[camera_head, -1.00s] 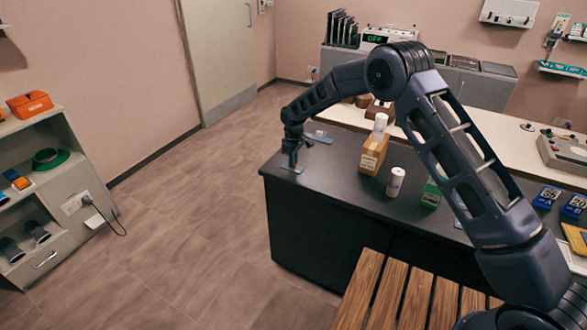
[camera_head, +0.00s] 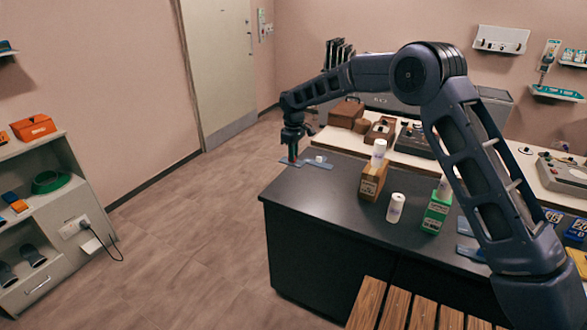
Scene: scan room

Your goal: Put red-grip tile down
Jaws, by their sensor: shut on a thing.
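My gripper (camera_head: 292,156) points down at the far left edge of the dark table and is shut on a thin blue-grey tile (camera_head: 287,162). The tile's grip sits between the fingers and is too small for me to tell its colour. The held tile looks flat and level at the table's edge; I cannot tell whether it touches the top. Another blue-grey tile (camera_head: 322,165) with a pale grip lies on the tabletop just right of it.
The dark table (camera_head: 310,200) has clear top at its front left. A wooden block with a white bottle (camera_head: 379,150), a white can (camera_head: 395,207) and a green box (camera_head: 436,213) stand to the right. More blue-grey tiles (camera_head: 470,252) lie near my arm.

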